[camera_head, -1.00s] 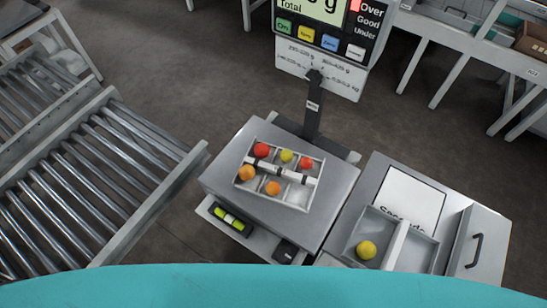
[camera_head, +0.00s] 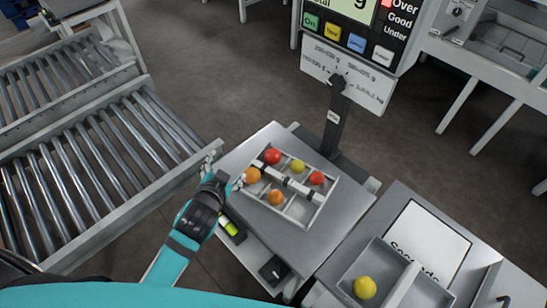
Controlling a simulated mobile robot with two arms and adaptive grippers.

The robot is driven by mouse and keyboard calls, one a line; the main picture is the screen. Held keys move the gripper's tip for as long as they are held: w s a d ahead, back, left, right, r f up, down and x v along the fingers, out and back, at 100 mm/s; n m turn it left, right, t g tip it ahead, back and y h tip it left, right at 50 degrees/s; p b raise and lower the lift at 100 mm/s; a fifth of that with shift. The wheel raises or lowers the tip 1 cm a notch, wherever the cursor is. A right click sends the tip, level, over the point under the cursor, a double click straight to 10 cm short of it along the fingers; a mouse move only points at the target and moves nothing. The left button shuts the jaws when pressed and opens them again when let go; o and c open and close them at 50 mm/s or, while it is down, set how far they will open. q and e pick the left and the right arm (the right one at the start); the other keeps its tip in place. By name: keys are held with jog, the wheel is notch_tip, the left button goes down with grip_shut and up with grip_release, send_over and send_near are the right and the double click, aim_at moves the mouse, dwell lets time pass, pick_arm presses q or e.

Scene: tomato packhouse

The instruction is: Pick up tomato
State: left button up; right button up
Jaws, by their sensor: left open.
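A grey divided tray (camera_head: 322,215) sits on the steel scale plate and holds several tomatoes. The back row has a red tomato (camera_head: 272,156), a yellow tomato (camera_head: 298,166) and another red tomato (camera_head: 317,178). The front row has an orange tomato (camera_head: 253,175) at the left, a second orange tomato (camera_head: 275,198) in the middle and an empty compartment at the right. Another yellow tomato (camera_head: 365,287) lies in a bin at the lower right. My left gripper (camera_head: 227,168) is open and empty, at the tray's left side, close to the left orange tomato. My right gripper is out of view.
A scale plate (camera_head: 245,148) carries the tray, with a post and display (camera_head: 350,50) behind it. A roller conveyor (camera_head: 100,170) runs at the left. The "Seconds" bin (camera_head: 388,252) stands at the lower right. A yellow-green object (camera_head: 229,227) lies on the shelf below the plate.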

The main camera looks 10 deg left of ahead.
pick_arm(q)
jog(key=w+d+r+m+t+h, duration=0.3)
jog(key=w+d+r+m+t, duration=0.1)
jog(key=r, duration=0.5)
jog(key=w+d+r+m+t+h, duration=0.3)
jog(key=w+d+r+m+t, duration=0.1)
jog(key=r, duration=0.6)
jog(key=s+d+r+m+g+h+b, duration=0.1)
jog(key=s+d+r+m+g+h, duration=0.2)
jog(key=d+m+g+h, duration=0.6)
jog(key=s+d+r+m+g+h, duration=0.3)
jog(key=d+m+h, duration=0.25)
jog(key=m, duration=0.85)
jog(key=m+g+y, duration=0.4)
jog(key=m+y, duration=0.3)
jog(key=y, duration=1)
send_near(272, 153)
jog(key=x, duration=0.5)
jog(key=shift+w+d+r, duration=0.2)
jog(key=shift+w, duration=0.05)
jog(key=shift+s+a+x, duration=0.15)
jog(key=shift+x, duration=1.2)
jog(key=shift+s+a+x, duration=0.1)
jog(key=shift+a+x, duration=0.05)
jog(key=shift+x, duration=1.15)
jog(key=shift+f, duration=0.1)
jog(key=c, duration=0.9)
